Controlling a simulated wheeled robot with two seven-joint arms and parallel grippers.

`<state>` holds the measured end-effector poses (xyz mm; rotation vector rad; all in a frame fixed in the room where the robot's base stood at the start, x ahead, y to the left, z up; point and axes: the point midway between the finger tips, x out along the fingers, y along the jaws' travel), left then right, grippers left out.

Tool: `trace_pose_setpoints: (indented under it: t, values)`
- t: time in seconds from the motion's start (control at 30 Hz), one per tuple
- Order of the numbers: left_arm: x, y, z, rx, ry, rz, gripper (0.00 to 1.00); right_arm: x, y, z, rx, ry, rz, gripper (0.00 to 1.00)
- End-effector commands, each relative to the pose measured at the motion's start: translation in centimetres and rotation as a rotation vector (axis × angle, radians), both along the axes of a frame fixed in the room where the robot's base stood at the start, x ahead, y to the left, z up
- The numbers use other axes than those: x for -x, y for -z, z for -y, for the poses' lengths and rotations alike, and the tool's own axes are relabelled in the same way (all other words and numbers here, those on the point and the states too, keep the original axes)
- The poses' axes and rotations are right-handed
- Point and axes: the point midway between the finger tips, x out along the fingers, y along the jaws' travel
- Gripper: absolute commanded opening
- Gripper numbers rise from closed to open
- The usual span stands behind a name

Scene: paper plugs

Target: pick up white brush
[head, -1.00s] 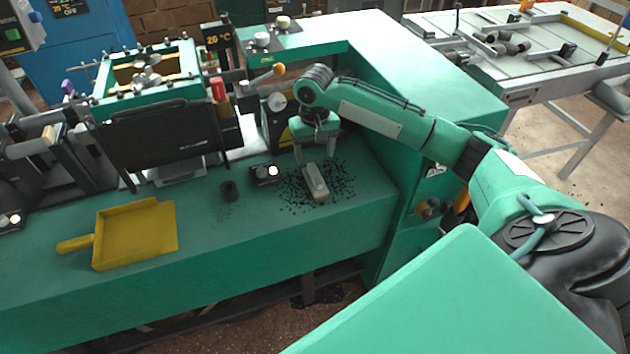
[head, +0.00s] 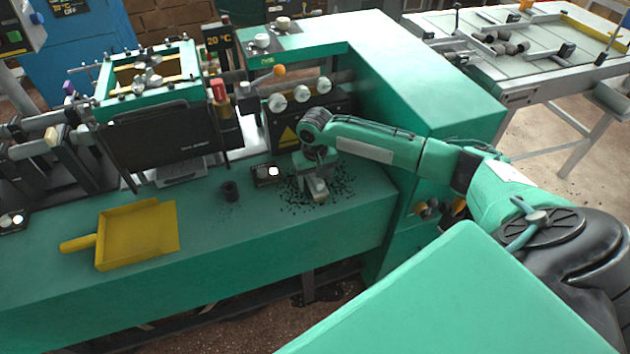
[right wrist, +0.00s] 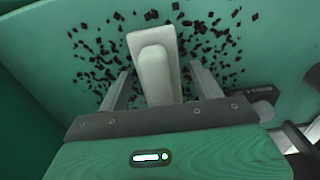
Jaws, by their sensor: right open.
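The white brush (head: 319,190) lies on the green bench among scattered black bits. In the head view my right gripper (head: 315,183) is low over it and hides most of it. In the right wrist view the brush (right wrist: 155,58) stretches between the two fingers of the right gripper (right wrist: 158,85). The fingers are apart, one on each side of the brush, with a gap on both sides. My left gripper is not in view.
Black bits (head: 342,187) lie around the brush. A yellow dustpan (head: 140,235) is at the left of the bench. A dark cylinder (head: 230,191) and a small black box (head: 266,175) stand left of the gripper. A machine panel with knobs (head: 300,95) rises behind.

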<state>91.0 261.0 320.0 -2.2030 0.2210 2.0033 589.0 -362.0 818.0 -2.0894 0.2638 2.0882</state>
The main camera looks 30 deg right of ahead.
Motion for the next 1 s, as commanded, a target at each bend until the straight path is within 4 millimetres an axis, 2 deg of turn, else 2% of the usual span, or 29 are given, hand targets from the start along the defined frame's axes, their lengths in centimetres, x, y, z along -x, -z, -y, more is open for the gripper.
trace_pose_setpoints:
  t: [0.07, 0.3, 0.57, 0.73, 0.87, 1.0]
  values:
    - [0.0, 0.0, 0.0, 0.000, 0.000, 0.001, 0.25, 0.0, 0.0, 0.0, 0.000, 0.000, 0.000, 0.64]
    - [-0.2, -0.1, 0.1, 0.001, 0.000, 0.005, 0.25, 0.0, 0.0, 0.0, 0.000, 0.000, 0.000, 0.17]
    - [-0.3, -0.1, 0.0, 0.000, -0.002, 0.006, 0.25, 0.0, -0.1, 0.0, -0.001, 0.000, 0.000, 0.17]
    - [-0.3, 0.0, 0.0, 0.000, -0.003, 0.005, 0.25, -0.1, -0.9, 0.0, -0.001, 0.000, 0.001, 0.17]
    - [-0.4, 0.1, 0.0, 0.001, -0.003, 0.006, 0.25, -0.1, -2.7, 0.0, -0.001, 0.000, 0.003, 0.17]
    - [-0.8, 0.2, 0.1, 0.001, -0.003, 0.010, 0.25, -0.2, -5.8, 0.0, -0.002, 0.000, 0.006, 0.17]
